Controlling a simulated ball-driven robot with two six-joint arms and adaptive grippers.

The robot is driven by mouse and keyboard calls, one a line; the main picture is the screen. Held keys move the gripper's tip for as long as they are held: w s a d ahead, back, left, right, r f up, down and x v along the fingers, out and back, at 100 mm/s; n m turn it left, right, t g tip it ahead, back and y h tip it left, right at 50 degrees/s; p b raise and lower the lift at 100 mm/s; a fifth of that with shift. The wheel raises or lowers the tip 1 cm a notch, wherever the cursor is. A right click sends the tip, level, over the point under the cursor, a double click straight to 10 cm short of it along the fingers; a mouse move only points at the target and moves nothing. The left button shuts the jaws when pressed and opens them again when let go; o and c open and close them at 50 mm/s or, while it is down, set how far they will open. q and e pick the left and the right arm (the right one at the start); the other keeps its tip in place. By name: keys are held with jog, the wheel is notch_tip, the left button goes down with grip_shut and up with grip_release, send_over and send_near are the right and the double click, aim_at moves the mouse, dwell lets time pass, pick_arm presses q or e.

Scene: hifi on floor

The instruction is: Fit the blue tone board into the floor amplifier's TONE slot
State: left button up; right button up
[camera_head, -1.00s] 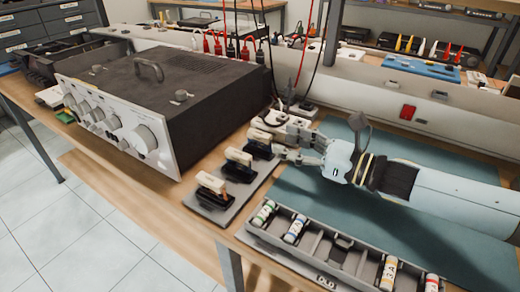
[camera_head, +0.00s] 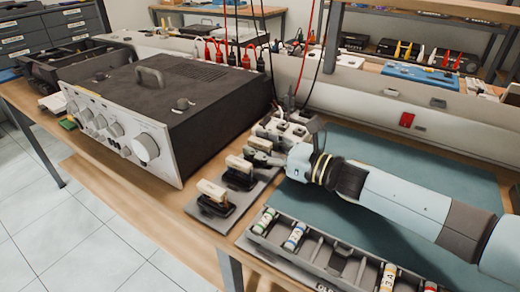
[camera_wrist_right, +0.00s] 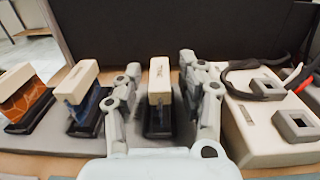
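Three boards with cream top grips stand in black holders on a grey rack. In the right wrist view the left one is orange (camera_wrist_right: 25,100), the middle one is blue (camera_wrist_right: 88,108), and the third board (camera_wrist_right: 160,85) has a face I cannot make out. My right gripper (camera_wrist_right: 160,100) is open, with a finger on each side of the third board and gaps visible. In the head view my right gripper (camera_head: 264,158) is at the rack's far end, beyond the blue board (camera_head: 240,166). The black amplifier (camera_head: 190,95) stands left of the rack; I cannot make out its TONE slot.
A grey tray (camera_head: 320,262) holding several small cylinders lies at the front of the teal mat (camera_head: 425,165). A pale block with dark sockets and cables (camera_wrist_right: 265,125) stands close beside my right finger. Red and black leads hang behind the amplifier.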

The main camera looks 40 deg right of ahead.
grip_shut()
